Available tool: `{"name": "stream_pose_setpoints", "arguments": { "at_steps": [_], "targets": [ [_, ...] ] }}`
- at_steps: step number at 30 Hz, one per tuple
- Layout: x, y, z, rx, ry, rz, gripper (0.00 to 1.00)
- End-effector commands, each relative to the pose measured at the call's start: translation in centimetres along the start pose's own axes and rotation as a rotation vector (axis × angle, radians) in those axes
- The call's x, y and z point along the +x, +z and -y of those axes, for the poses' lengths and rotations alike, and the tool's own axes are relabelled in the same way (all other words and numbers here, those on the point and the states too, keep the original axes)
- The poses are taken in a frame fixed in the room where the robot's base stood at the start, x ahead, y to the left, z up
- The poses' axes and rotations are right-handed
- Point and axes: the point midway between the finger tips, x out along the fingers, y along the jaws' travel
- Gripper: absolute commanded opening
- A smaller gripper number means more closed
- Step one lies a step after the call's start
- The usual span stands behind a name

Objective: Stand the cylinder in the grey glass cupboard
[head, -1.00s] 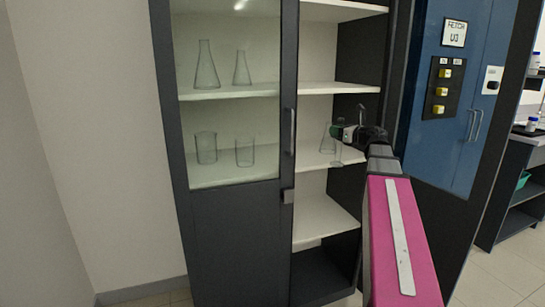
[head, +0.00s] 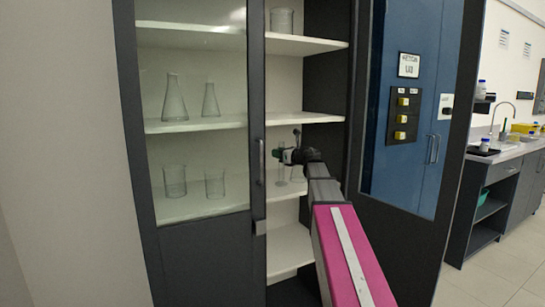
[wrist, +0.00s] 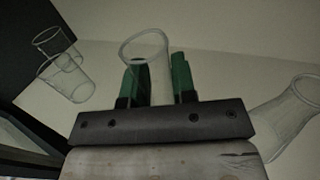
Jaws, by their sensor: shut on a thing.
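The grey glass cupboard (head: 130,120) has dark grey frames. Its left half is behind a glass door, and its right half is open to white shelves. My gripper (head: 279,154) reaches into the open right half, above the shelf below the middle one. It is shut on a clear glass cylinder, whose body (head: 282,174) shows below the fingers. In the wrist view the cylinder (wrist: 147,72) stands between the green fingers, with its round rim towards the camera. I cannot tell whether its base touches the shelf.
A conical flask (wrist: 290,112) stands on the shelf to the right in the wrist view. Two beakers (wrist: 68,78) show at its left. Conical flasks (head: 174,98) and beakers (head: 174,181) stand behind the glass door. A glass vessel (head: 282,20) stands on the upper right shelf.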

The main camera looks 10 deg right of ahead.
Motion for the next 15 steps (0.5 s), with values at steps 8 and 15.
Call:
{"name": "stream_pose_setpoints", "arguments": {
  "at_steps": [8,15],
  "targets": [
    [4.1,0.0,0.1,0.0,0.002,0.0,0.0],
    [3.6,-1.6,0.0,0.0,-0.001,0.0,0.0]
  ]
}}
